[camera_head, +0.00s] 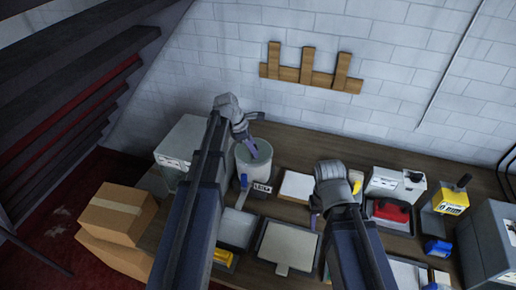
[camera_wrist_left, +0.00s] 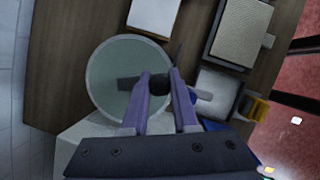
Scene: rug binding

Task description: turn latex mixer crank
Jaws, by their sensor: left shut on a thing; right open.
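The latex mixer is a pale grey-green cylinder (camera_head: 254,172) with a label reading LATEX on its front, standing on the wooden bench. In the left wrist view its round top (camera_wrist_left: 104,72) shows, with a dark crank bar (camera_wrist_left: 128,83) across it and a dark round knob (camera_wrist_left: 160,84). My left gripper (camera_head: 256,150) is over the mixer's top. In the left wrist view its purple fingers (camera_wrist_left: 162,88) are shut on the crank knob. My right gripper (camera_head: 316,208) is open over the bench, right of the mixer, its fingers partly hidden by the wrist.
A grey box (camera_head: 182,140) stands left of the mixer. Trays (camera_head: 288,247) lie in front of it. A red case (camera_head: 391,210) and a yellow container (camera_head: 449,199) stand at the right. Cardboard boxes (camera_head: 117,214) are at the left. A wooden rack (camera_head: 308,68) hangs on the wall.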

